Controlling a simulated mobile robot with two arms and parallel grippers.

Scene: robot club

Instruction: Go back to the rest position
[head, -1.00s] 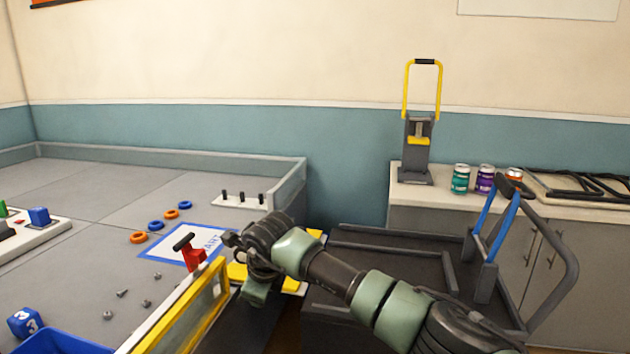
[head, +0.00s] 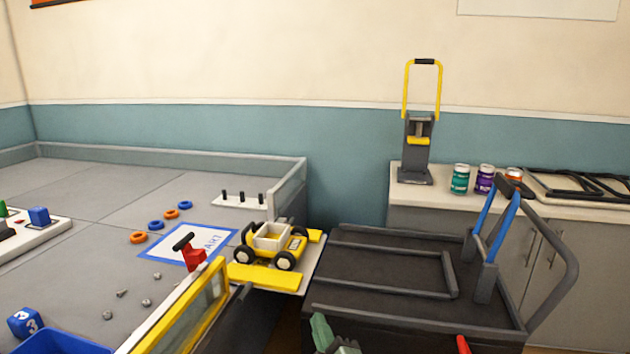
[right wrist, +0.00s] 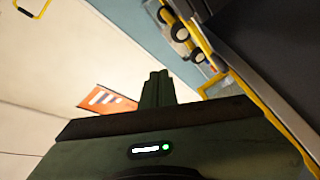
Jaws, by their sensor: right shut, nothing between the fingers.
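My right gripper (head: 322,333) is low at the bottom edge of the head view, mostly cut off. In the right wrist view its green fingers (right wrist: 157,88) are together with nothing between them. It is in front of the black cart (head: 390,262), apart from the yellow buggy (head: 270,240). The buggy stands on a small platform with a yellow ramp (head: 265,277) at the arena's right edge. It also shows tilted at the top of the right wrist view (right wrist: 182,33). My left gripper is out of view.
The arena (head: 100,190) holds orange and blue rings and a red lever (head: 192,255) by a yellow-framed gate (head: 190,310). The cart has a grey handle (head: 560,275) and a blue-legged stand (head: 497,225). Cans and a yellow-handled press (head: 415,150) stand on the back counter.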

